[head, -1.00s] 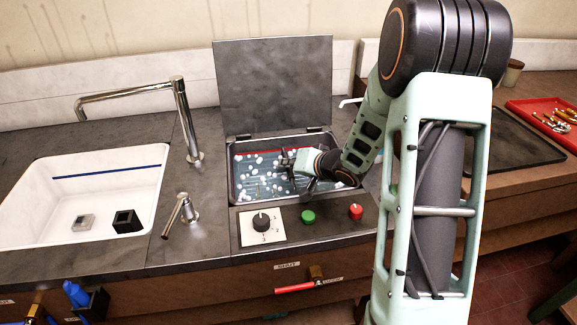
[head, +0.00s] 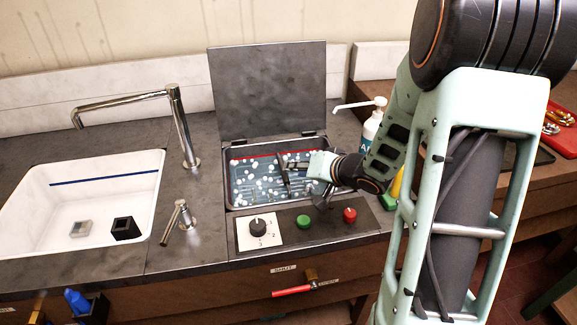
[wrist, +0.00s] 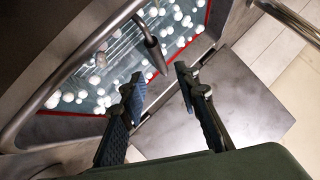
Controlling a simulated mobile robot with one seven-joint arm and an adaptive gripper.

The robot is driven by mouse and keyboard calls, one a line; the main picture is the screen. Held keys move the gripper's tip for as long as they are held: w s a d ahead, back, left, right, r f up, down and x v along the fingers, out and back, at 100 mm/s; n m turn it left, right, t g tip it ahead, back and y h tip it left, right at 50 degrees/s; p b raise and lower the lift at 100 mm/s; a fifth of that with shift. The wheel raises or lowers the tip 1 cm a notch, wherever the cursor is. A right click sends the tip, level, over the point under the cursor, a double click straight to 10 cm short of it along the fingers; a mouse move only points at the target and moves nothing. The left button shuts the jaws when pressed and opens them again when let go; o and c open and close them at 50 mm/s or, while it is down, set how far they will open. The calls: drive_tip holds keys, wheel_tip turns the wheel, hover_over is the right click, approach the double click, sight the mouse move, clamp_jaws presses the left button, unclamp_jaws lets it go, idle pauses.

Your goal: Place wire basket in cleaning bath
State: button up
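The cleaning bath (head: 229,180) is sunk in the counter with its lid raised, and holds bluish liquid with white floating bubbles. Thin parallel wires in the liquid look like the wire basket (head: 262,190); they also show in the wrist view (wrist: 112,58). Its outline is mostly hidden by the bubbles and my gripper. My gripper (head: 288,170) is over the right part of the bath. In the wrist view, its two dark fingers (wrist: 162,88) are apart with nothing between them. A grey rod with a thick rounded end (wrist: 155,50) lies close to the left finger, apparently not held.
A control panel with a black dial (head: 257,227), green button (head: 303,222) and red button (head: 349,215) fronts the bath. A white sink (head: 40,195) and tap (head: 180,125) stand left. A pump bottle (head: 372,125) stands behind my arm; a red tray (head: 563,138) is far right.

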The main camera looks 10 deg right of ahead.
drive_tip(key=v, duration=0.4)
drive_tip(key=shift+p, duration=0.4)
